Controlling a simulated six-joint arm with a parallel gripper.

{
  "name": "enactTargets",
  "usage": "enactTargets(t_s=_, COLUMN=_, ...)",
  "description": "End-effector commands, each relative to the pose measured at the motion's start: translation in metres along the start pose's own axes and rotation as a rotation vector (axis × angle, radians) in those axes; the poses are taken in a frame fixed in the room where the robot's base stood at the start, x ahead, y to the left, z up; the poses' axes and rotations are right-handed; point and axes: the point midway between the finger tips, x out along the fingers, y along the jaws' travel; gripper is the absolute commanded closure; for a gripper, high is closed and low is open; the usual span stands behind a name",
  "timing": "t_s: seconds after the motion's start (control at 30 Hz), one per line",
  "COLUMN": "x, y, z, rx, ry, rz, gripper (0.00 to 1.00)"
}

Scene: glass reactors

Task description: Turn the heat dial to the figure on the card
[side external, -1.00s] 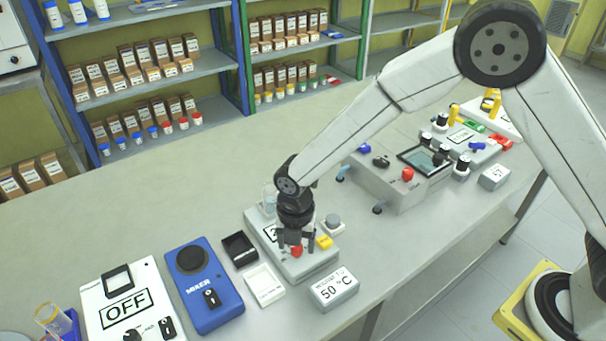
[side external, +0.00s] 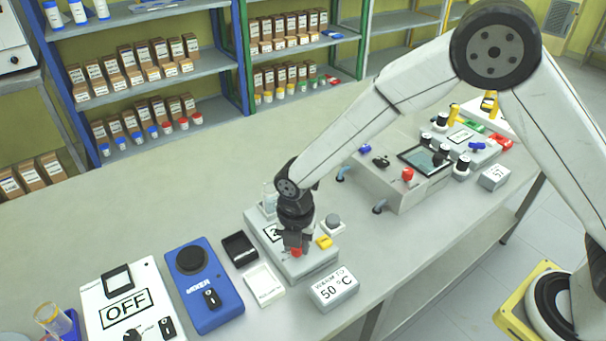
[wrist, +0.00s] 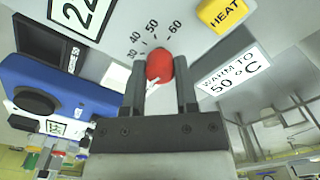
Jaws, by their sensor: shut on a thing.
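The red heat dial (wrist: 159,65) sits between the two fingers of my gripper (wrist: 160,72), which is shut on it. A white line shows on the dial's near side in the wrist view; which figure it marks is unclear. Figures 30, 40, 50 and 60 curve around the dial's far side. The card (wrist: 233,75) reads "WARM TO 50 °C"; it also stands in front of the heater in the side view (side external: 334,290). The heater (side external: 318,266) has a display (wrist: 80,14) that reads 22, partly cut off. In the side view my wrist partly hides the dial.
A yellow HEAT button (wrist: 224,14) is close to the dial. A blue mixer (side external: 203,292), a black tray (side external: 239,247) and a white tray (side external: 265,285) stand left of the heater. A grey reactor unit (side external: 390,190) stands to the right. The bench behind is clear.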

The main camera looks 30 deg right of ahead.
Motion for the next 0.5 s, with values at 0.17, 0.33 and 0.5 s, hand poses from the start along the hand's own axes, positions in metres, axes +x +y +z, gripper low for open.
enactTargets(t_s=0.17, x=-0.0004, y=0.0007, z=0.0000, rx=0.060, ry=0.000, rz=0.002, gripper=1.00)
enactTargets(t_s=0.33, x=-0.0003, y=0.0006, z=0.0000, rx=0.161, ry=0.001, rz=0.001, gripper=1.00)
enactTargets(t_s=0.5, x=-0.0003, y=0.0006, z=0.0000, rx=0.299, ry=0.001, rz=0.001, gripper=1.00)
